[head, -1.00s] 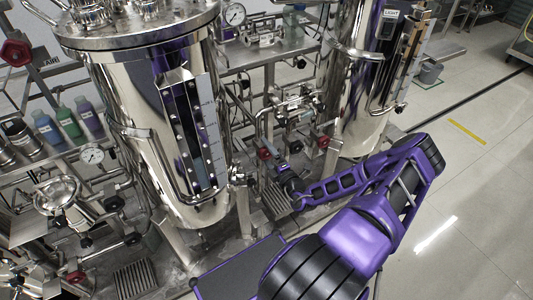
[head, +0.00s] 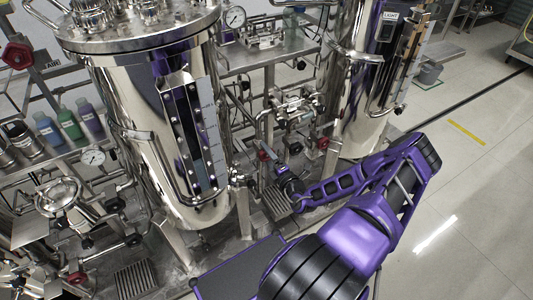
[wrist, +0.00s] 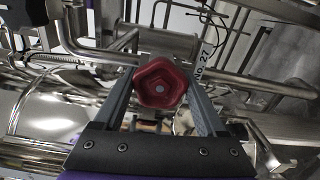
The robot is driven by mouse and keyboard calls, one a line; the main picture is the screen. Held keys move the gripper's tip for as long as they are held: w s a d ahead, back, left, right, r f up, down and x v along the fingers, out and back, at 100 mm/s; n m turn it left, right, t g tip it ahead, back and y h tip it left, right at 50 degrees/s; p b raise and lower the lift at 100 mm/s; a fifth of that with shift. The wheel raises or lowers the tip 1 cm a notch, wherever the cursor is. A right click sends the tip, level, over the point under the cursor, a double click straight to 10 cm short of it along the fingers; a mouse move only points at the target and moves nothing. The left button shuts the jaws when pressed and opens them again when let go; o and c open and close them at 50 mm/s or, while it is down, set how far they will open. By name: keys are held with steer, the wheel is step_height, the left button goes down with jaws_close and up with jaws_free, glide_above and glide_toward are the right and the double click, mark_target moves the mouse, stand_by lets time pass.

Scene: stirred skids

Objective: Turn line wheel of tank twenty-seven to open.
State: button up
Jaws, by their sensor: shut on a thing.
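The line wheel is a small red five-lobed knob (wrist: 160,86). It sits in the middle of the wrist view, with a pipe tag reading "NO. 27" (wrist: 203,62) just right of it. My gripper (wrist: 160,88) has one grey finger on each side of the wheel and is shut on it. In the head view the red wheel (head: 265,155) is low between the two steel tanks, and my gripper (head: 272,161) reaches it from the lower right. The fingertips are small and partly hidden there. I cannot tell the wheel's turn angle.
A large steel tank (head: 150,130) stands left of my gripper and another tank (head: 358,90) behind it to the right. Another red wheel (head: 323,143) is close by on the right. Pipes crowd the wheel. Open floor (head: 470,190) lies right.

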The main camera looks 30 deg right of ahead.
steer(key=n+p, duration=0.2)
steer(key=n, duration=0.1)
steer(key=shift+r, duration=0.15)
steer(key=n+p, duration=0.2)
steer(key=n, duration=0.2)
steer(key=shift+n, duration=0.4)
steer(key=n+p, duration=0.1)
steer(key=n, duration=0.2)
steer(key=shift+n, duration=0.3)
steer(key=shift+n+p, duration=0.5)
steer(key=shift+n, duration=1.5)
steer(key=shift+f, duration=0.2)
steer(key=o, duration=1.3)
steer(key=shift+s, duration=0.1)
steer(key=s, duration=1.1)
steer(key=s+a, duration=0.1)
steer(key=s, duration=0.5)
steer(key=shift+s, duration=0.15)
